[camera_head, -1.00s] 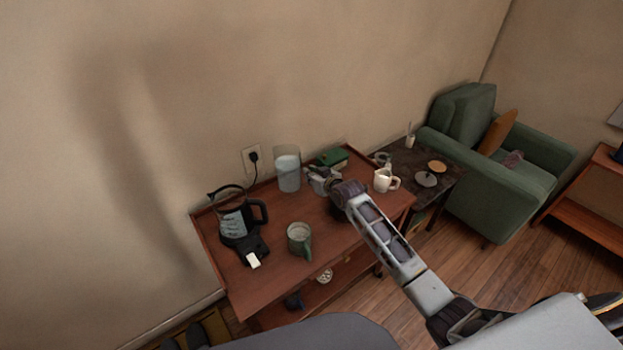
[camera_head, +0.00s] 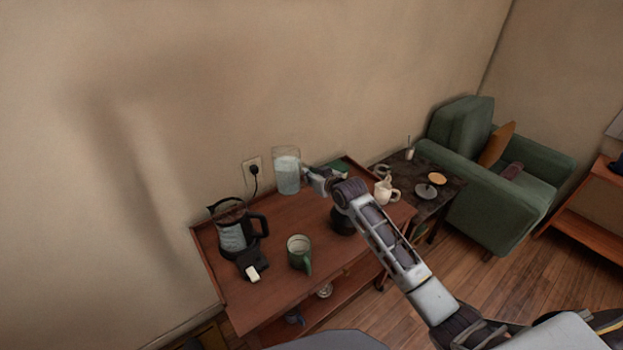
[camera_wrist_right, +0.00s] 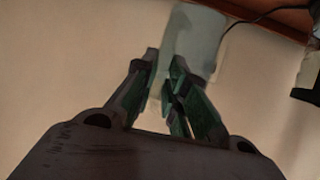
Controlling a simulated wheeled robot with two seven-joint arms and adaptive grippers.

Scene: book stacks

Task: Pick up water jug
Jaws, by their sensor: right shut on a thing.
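The water jug (camera_head: 287,174) is a clear upright cylinder of bluish water at the back of the wooden cart, by the wall. My right gripper (camera_head: 308,176) reaches it from the right and is shut on its side, probably on the handle, which the fingers mostly hide. The jug seems slightly above the cart top, though the gap is hard to see. In the right wrist view the pale jug (camera_wrist_right: 198,38) stands beyond and between the green-padded fingers (camera_wrist_right: 167,80). My left gripper is out of view.
A green box (camera_head: 338,167) is partly behind my gripper. A socket with a plug (camera_head: 253,168) is behind.

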